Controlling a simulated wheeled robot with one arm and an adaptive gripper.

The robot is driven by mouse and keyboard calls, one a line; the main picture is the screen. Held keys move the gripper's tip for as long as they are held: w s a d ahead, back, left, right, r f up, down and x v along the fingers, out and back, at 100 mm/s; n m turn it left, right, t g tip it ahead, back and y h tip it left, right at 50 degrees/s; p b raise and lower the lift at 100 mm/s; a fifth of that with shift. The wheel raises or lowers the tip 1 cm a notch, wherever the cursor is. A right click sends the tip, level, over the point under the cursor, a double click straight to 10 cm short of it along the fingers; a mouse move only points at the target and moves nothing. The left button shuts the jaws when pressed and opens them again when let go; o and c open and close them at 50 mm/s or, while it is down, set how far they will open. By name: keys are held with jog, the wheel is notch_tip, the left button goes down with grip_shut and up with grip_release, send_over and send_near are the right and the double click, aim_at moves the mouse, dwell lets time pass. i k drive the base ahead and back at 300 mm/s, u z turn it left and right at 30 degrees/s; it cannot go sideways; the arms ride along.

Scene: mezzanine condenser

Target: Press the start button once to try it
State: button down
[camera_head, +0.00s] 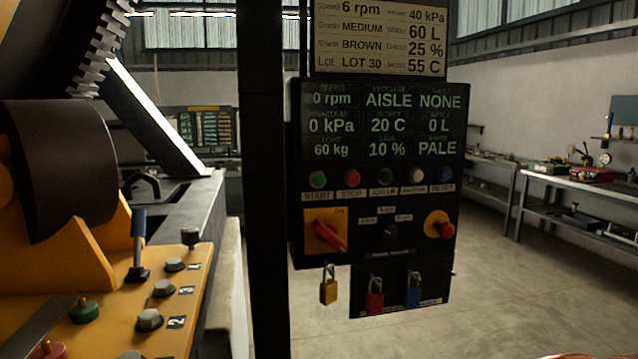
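The green start button (317,179) is at the left end of a row on the black control panel (300,215), with a START label (317,196) under it. The panel's screen (382,122) reads 0 rpm, 0 kPa, 60 kg, AISLE, 20 C, 10 %, NONE, 0 L and PALE. The red stop button (352,178) is just right of the start button. My gripper is not in view, and nothing covers the start button.
Black, white and blue reset (444,174) buttons continue the row. Below are a red rotary switch (326,235), a selector (390,231) and an emergency stop (441,226). Padlocks hang underneath, including a yellow one (328,290). A dark post (264,200) and yellow machine (120,325) stand left.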

aim_at(318, 179)
jog(key=z, duration=0.9)
jog(key=i, duration=0.8)
jog(key=u, duration=4.05)
